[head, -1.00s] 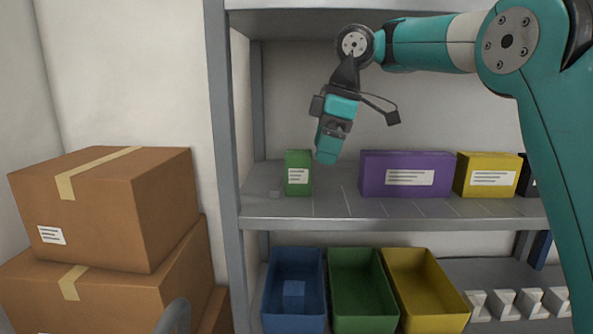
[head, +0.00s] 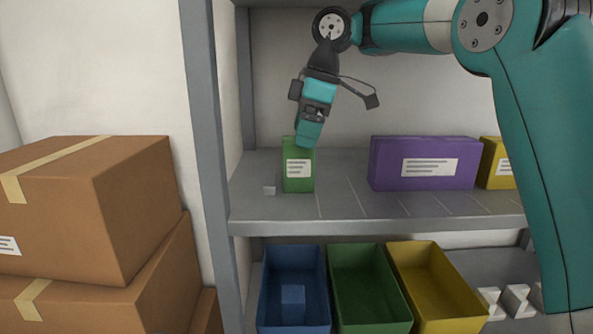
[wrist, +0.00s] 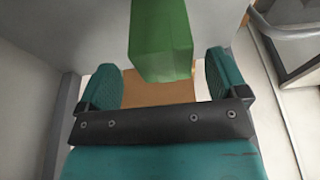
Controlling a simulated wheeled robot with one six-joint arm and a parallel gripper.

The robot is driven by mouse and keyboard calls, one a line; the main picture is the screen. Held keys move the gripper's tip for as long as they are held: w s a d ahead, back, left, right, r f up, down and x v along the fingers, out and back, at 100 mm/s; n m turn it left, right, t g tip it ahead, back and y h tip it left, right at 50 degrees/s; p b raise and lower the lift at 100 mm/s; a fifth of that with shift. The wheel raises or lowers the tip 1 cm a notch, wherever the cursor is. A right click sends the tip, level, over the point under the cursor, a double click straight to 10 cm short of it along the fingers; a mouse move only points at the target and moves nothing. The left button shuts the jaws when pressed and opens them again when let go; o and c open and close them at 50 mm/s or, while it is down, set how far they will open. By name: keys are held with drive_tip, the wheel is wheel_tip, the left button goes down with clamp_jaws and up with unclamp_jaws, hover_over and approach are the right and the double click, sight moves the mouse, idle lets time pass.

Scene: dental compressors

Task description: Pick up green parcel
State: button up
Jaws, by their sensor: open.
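The green parcel (head: 298,165) is a small upright box with a white label, standing on the upper shelf near its left end. My gripper (head: 308,135) is at the parcel's upper part in the head view, tilted downward, and overlaps its top right corner. In the wrist view, the green parcel (wrist: 160,42) is ahead of the open fingers of my gripper (wrist: 168,80), in line with the gap and slightly beyond the fingertips. The fingers do not appear to hold it. The parcel's far end is cut off in the wrist view.
A purple box (head: 423,163) and a yellow box (head: 495,163) stand to the right on the shelf (head: 345,205). The shelf post (head: 207,170) is close on the left. Blue, green and yellow bins sit below.

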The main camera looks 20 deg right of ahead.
sight(296, 152)
drive_tip(key=b+x, duration=0.4)
drive_tip(key=x, duration=0.1)
drive_tip(key=shift+a+f, duration=0.1)
drive_tip(key=shift+a, duration=0.2)
drive_tip(key=shift+s, duration=0.1)
drive_tip(key=c, duration=1.1)
drive_tip(key=shift+r, duration=0.25)
